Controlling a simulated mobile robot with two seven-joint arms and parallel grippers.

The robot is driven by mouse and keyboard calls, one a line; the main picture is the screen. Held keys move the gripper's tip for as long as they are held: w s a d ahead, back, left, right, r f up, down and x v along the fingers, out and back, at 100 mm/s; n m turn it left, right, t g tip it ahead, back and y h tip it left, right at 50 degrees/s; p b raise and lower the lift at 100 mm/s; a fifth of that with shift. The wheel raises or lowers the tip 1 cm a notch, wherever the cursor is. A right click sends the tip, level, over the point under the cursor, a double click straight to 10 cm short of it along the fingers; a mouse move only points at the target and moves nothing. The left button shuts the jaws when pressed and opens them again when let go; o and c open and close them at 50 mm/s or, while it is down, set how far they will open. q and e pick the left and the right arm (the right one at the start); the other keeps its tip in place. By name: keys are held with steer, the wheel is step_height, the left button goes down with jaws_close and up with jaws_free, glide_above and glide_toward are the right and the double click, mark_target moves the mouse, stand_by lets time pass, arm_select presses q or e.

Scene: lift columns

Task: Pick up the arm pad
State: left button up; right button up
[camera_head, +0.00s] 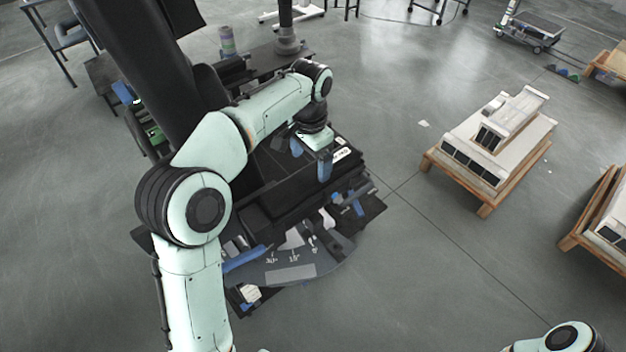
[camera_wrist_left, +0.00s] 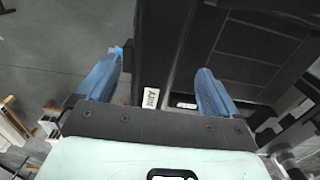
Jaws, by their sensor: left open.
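My left gripper (camera_head: 310,160) is open above the far right part of a dark machine (camera_head: 262,200), its two blue fingers pointing down. In the left wrist view the gripper (camera_wrist_left: 160,86) shows its blue fingers spread wide. Black machine surfaces and a white label (camera_wrist_left: 151,97) lie between and beyond them. The label also shows beside the gripper in the head view (camera_head: 342,154). I see nothing held between the fingers. I cannot tell for sure which dark part is the arm pad. My right gripper is not in view.
The machine's near side has a curved dark plate (camera_head: 290,273) with angle marks. Wooden pallets with white and grey blocks (camera_head: 492,140) stand to the right. A low cart (camera_head: 530,30) stands at the back right. Open grey floor (camera_head: 400,230) lies between the machine and the pallets.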

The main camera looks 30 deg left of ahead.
mark_target(313, 171)
arm_select(q)
steer(key=f, duration=0.5)
steer(key=shift+w+d+f+b, duration=0.15)
steer(key=shift+w+d+b, duration=0.05)
steer(key=shift+b, duration=0.2)
steer(key=c, duration=1.2)
